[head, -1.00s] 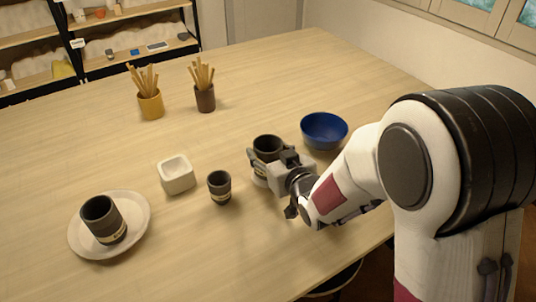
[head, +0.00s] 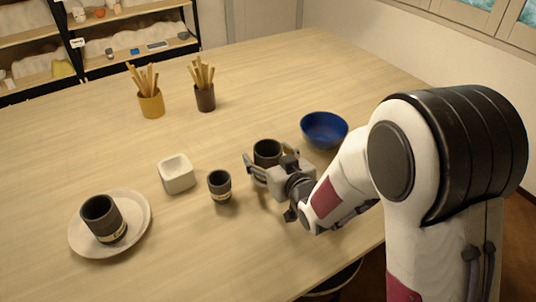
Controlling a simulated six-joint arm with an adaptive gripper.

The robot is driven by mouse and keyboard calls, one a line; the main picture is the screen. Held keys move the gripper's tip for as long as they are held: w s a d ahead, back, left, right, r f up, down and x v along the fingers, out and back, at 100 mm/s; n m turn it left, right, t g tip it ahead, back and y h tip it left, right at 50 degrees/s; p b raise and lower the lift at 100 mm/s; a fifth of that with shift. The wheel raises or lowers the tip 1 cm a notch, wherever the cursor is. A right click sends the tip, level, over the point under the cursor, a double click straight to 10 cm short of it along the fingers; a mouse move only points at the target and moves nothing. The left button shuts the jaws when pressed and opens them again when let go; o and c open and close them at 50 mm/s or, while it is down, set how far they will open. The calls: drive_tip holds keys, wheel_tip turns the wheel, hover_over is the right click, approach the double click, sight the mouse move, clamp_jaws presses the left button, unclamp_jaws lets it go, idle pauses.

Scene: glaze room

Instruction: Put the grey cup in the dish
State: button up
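A dark grey cup (head: 267,150) stands upright on the table right of centre. My gripper (head: 269,156) is at this cup, with one finger on each side of it. The fingers look spread, with a gap at the left finger; the cup's lower part is partly hidden by the gripper. A smaller dark cup with a pale band (head: 220,187) stands just left of the gripper. Another dark cup with a pale label (head: 104,221) sits on a round pale plate (head: 88,250) at the left. A small square white dish (head: 177,175) stands between them, looking empty.
A blue bowl (head: 324,131) stands behind my gripper to the right. A yellow pot (head: 151,105) and a brown pot (head: 205,98), both holding sticks, stand further back. The wooden table (head: 330,70) is clear at the back right and the front middle.

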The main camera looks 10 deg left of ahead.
sight(277, 159)
drive_tip(key=shift+r, duration=0.2)
drive_tip(key=shift+v, duration=3.75)
drive_tip(key=shift+d, duration=0.15)
drive_tip(key=shift+w+d+r, duration=0.1)
drive_tip(key=shift+d+r, duration=0.05)
drive_tip(key=shift+d, duration=0.15)
drive_tip(key=s+d+r+m+g+h, duration=0.1)
drive_tip(key=s+d+r+m+h, duration=0.15)
drive_tip(key=d, duration=0.65)
drive_tip(key=s+d+r+m+h, duration=0.1)
drive_tip(key=s+d+r+h, duration=0.25)
drive_tip(key=d, duration=0.55)
drive_tip(key=s+d+m+g+h, duration=0.1)
drive_tip(key=s+d, duration=0.2)
drive_tip(key=s, duration=0.3)
drive_tip(key=s+d+r+m+g+h, duration=0.1)
drive_tip(key=s+d+g, duration=0.1)
drive_tip(key=s, duration=0.5)
drive_tip(key=s+d+m+g, duration=0.2)
drive_tip(key=s+d, duration=0.2)
drive_tip(key=s, duration=0.3)
drive_tip(key=shift+s+d+h, duration=0.2)
drive_tip(key=shift+d+h, duration=0.15)
drive_tip(key=shift+h, duration=0.05)
